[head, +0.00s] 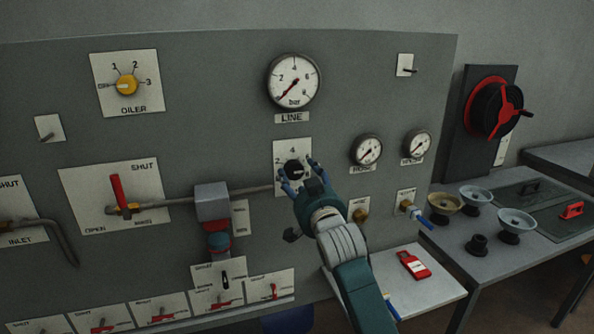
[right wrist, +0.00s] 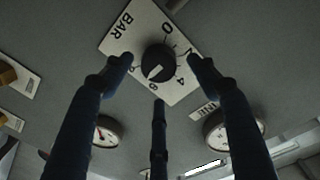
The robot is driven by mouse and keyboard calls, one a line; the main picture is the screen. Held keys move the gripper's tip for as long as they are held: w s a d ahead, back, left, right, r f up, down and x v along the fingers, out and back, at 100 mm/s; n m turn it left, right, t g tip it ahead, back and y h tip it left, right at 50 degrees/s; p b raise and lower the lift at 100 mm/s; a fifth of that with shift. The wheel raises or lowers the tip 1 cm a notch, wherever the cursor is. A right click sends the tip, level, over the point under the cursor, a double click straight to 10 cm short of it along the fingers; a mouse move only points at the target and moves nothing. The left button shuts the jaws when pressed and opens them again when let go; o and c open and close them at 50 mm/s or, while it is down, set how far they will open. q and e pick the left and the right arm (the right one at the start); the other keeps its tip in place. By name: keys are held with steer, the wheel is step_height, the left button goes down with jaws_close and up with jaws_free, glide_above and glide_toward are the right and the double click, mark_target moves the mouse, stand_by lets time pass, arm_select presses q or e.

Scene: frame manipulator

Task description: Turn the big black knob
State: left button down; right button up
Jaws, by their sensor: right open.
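The big black knob (head: 293,170) sits on a white plate with a number scale, below the LINE gauge on the grey panel. In the right wrist view the knob (right wrist: 158,60) is round and dark, with a pale mark toward the lower edge of the picture. The plate (right wrist: 118,42) reads BAR. My right gripper (head: 299,173) is open in front of the knob, its blue fingers spread around it. In the right wrist view the knob lies between and beyond the spread fingers (right wrist: 159,73); contact cannot be told. My left gripper is out of view.
The LINE gauge (head: 293,81) is above the knob. Two small gauges are to its right, including one (head: 366,150) near my arm. A box-shaped valve fitting (head: 212,203) sticks out at left. A red handheld device (head: 414,264) lies on the shelf (head: 437,283) below right.

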mark_target(296, 171)
steer(key=shift+x, duration=1.5)
steer(key=shift+c, duration=0.6)
steer(key=c, duration=1)
